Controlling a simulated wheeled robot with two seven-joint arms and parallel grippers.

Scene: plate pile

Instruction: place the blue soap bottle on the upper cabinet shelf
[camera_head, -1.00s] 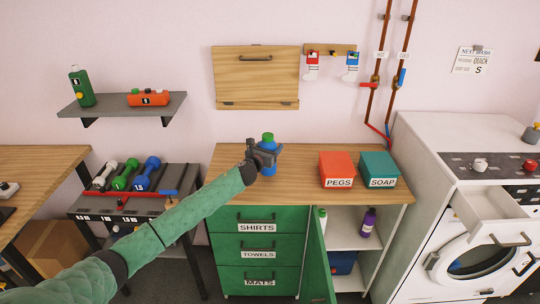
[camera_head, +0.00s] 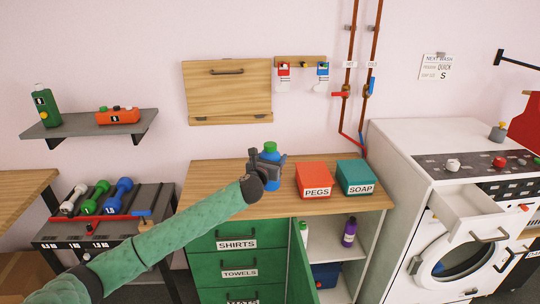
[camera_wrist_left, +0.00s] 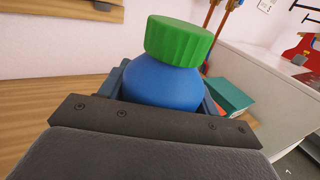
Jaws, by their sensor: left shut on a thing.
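The blue soap bottle with a green cap (camera_head: 270,149) is upright in my left gripper (camera_head: 266,170), above or at the wooden counter top. My right gripper is not in view.
The green cabinet door (camera_head: 304,266) stands open beside the shelves. A red PEGS box (camera_head: 314,179) and a teal SOAP box (camera_head: 355,176) stand on the counter right of the bottle. A blue container (camera_head: 325,276) is on the lower shelf. The washer drawer (camera_head: 480,213) is pulled out.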

